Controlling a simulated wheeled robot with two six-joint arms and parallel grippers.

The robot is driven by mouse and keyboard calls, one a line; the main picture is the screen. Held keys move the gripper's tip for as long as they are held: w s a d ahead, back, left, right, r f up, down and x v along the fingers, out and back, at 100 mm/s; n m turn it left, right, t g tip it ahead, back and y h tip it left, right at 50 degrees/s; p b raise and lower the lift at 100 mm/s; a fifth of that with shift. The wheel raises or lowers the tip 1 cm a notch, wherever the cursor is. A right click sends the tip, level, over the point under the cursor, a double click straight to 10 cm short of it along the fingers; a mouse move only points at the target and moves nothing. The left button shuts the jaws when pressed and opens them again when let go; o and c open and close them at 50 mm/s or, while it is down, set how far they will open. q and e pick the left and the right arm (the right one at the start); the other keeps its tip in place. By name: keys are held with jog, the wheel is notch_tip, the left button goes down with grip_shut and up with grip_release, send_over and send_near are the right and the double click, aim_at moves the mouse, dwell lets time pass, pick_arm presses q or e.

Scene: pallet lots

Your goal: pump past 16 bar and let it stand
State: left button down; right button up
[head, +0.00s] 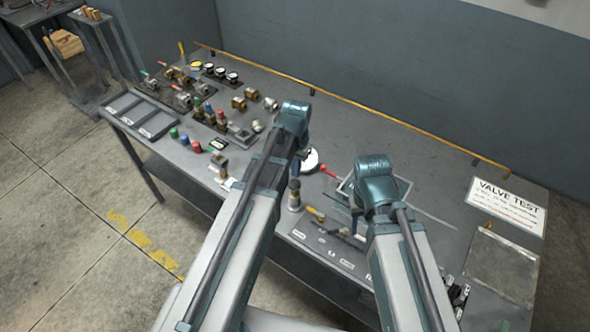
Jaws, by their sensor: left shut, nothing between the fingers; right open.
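A round white-faced gauge (310,159) stands on the bench, partly behind my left arm; its reading is too small to make out. A red handle-like piece (328,171) sits just right of it. My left gripper (296,172) points down in front of the gauge, shut and empty, above a small metallic cylinder (294,195). Whether it touches anything there cannot be told. My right gripper (357,222) points down over the bench, right of the left one, open and mostly hidden by its own wrist. A grey-framed flat tray (402,186) lies behind it.
Valves and fittings (205,112) crowd the bench's left, by a divided tray (142,115). Tools and labels (318,215) lie along the front edge. A "VALVE TEST" sign (508,205) and a flat metal plate (503,265) lie at right. A yellow rail (345,108) runs along the back.

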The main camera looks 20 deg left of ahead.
aim_at(295, 182)
pick_arm(q)
notch_tip(295, 182, up, 7)
jog(key=p, duration=0.5)
jog(key=shift+p, duration=0.3)
jog(key=r+p, duration=0.3)
jog(key=shift+w+r, duration=0.1)
jog(key=shift+w, duration=0.15)
dwell(0.5)
notch_tip(295, 182, down, 14)
jog(key=b, duration=1.3)
jog(key=shift+a+b, duration=0.15)
jog(key=shift+b, duration=0.25)
